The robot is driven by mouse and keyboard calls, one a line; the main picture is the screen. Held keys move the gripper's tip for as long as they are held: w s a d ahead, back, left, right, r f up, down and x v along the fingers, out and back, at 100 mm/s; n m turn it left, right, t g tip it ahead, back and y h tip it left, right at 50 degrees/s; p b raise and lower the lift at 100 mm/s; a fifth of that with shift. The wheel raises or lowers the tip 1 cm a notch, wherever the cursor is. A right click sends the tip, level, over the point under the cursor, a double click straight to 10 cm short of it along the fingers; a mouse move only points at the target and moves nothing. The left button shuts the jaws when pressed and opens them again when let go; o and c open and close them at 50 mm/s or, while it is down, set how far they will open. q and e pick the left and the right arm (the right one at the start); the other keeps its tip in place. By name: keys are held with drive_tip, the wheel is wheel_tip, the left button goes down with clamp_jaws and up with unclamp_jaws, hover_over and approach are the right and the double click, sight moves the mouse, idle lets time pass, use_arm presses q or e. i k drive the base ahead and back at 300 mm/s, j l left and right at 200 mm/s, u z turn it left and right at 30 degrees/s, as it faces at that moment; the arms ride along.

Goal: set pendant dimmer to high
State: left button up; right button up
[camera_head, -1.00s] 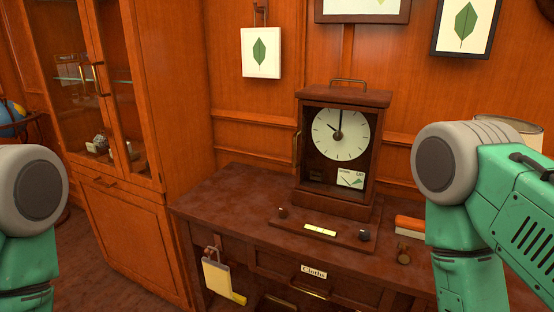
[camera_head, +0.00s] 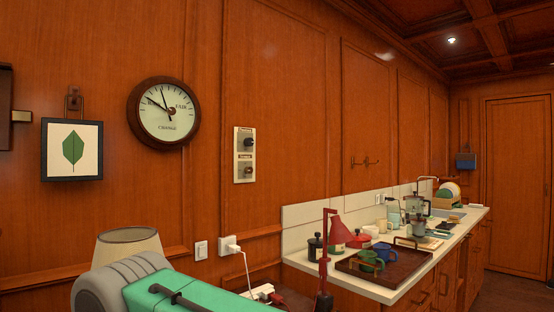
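A pale wall panel (camera_head: 239,174) with two dark knobs is fixed to the wood wall, left of the picture's middle. Its upper knob (camera_head: 248,142) is black and its lower knob (camera_head: 247,172) sits on a darker, brownish plate. Small labels by the knobs are too small to read, so I cannot tell which one is the pendant dimmer or how it is set. Neither of my grippers is in view. Only a green and grey part of my arm shows at the bottom left, well below the panel.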

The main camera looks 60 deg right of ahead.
sight(248, 141)
drive_tip(key=z, duration=1.85)
drive_tip(key=i+l+z, duration=0.2)
drive_tip(key=i+l, duration=0.15)
